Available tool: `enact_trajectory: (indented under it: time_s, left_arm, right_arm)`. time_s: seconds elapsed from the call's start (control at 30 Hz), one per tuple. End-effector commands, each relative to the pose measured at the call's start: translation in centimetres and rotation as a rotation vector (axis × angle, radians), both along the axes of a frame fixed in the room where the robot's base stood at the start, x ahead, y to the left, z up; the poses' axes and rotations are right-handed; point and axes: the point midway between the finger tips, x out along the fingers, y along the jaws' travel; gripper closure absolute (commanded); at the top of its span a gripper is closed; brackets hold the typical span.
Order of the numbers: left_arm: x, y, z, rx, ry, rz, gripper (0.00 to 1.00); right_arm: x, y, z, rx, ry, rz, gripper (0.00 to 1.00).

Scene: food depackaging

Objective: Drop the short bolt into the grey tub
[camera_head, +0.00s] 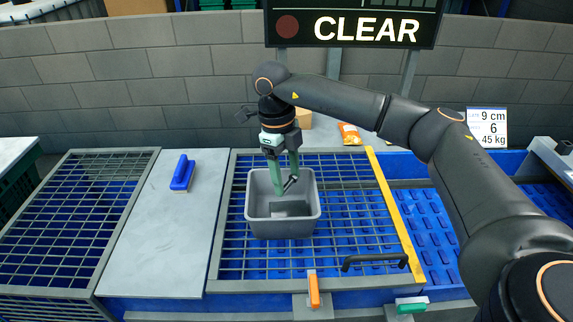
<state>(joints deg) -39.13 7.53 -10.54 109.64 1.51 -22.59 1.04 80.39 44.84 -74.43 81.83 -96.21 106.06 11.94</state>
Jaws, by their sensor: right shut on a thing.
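The grey tub (283,228) stands upright on the metal grating over the blue conveyor, near the middle of the head view. My right gripper (285,184) points down with its green fingers inside the tub's opening, toward the back. It is shut on a small dark piece, the short bolt (291,183), which shows at the fingertips above the tub's floor. A darker grey patch lies on the tub's floor; I cannot tell what it is. My left gripper is not in view.
A blue brush (182,173) lies on the pale panel left of the tub. A black handle (375,261) and a yellow edge strip (396,220) are on the grating's right side. An orange packet (350,134) and a cardboard box (303,118) sit behind.

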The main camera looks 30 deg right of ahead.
Motion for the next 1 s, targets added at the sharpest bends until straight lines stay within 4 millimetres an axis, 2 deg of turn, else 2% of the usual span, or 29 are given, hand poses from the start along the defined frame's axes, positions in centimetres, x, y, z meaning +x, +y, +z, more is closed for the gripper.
enact_trajectory:
  time_s: [0.37,0.4,0.67,1.0]
  left_arm:
    - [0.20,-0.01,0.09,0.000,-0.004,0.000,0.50]
    - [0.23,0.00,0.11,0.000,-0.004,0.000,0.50]
    - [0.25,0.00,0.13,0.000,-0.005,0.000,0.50]
    - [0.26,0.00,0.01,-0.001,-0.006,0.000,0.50]
  right_arm:
    - [0.00,-0.02,-0.55,-0.001,0.000,0.000,1.00]
    - [0.00,-0.02,-0.54,-0.001,0.000,0.000,0.30]
    - [0.00,-0.01,-0.54,-0.001,0.000,0.000,0.01]
    - [0.12,0.06,-0.10,0.000,-0.002,0.000,0.00]
